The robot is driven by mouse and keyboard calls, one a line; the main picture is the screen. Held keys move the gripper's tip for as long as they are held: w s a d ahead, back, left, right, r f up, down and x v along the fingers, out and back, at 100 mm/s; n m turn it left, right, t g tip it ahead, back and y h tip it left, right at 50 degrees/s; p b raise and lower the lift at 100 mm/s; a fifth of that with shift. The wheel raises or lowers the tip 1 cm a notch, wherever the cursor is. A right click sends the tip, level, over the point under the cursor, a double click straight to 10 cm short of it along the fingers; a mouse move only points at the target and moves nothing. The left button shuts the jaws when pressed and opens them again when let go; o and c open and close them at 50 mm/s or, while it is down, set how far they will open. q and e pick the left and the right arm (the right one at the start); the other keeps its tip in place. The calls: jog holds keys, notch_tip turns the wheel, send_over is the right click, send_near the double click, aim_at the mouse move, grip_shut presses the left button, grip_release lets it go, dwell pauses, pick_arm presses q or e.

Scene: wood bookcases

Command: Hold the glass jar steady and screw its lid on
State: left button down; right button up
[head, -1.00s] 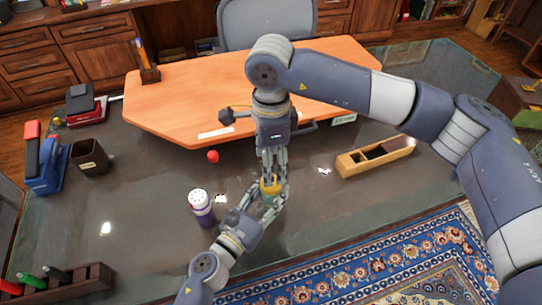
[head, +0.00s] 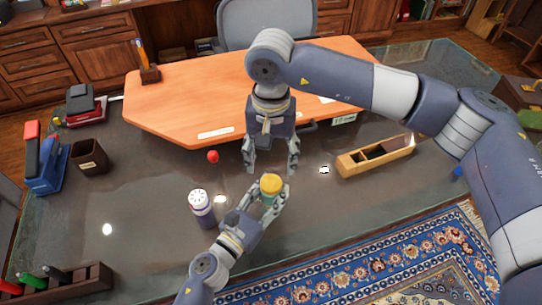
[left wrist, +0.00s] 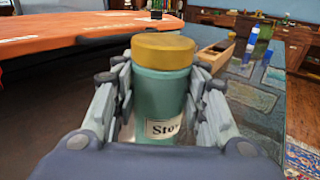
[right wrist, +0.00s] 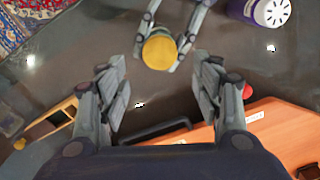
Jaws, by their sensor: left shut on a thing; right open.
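The glass jar (left wrist: 160,92) is greenish with a paper label that is partly readable. Its yellow lid (left wrist: 163,50) sits on top of the jar and looks level; I cannot tell how tight it is. In the head view the lid (head: 271,184) shows between the fingers of my left gripper (head: 262,203). My left gripper is shut on the jar's sides and holds it upright. My right gripper (head: 271,168) is open and empty, above and behind the lid and apart from it. The right wrist view shows the lid (right wrist: 159,51) beyond the open fingers.
A white-capped purple container (head: 202,209) stands just left of the jar. A red ball (head: 213,156) lies behind it. A wooden box (head: 376,156) lies to the right. The orange board (head: 180,105) covers the back of the dark glass desk. The front middle is mostly clear.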

aim_at(271, 182)
jog(key=shift+f, duration=0.15)
jog(key=shift+f, duration=3.9)
jog(key=c, duration=1.1)
jog(key=o, duration=1.1)
jog(key=shift+o, duration=0.2)
jog(key=shift+r, duration=2.3)
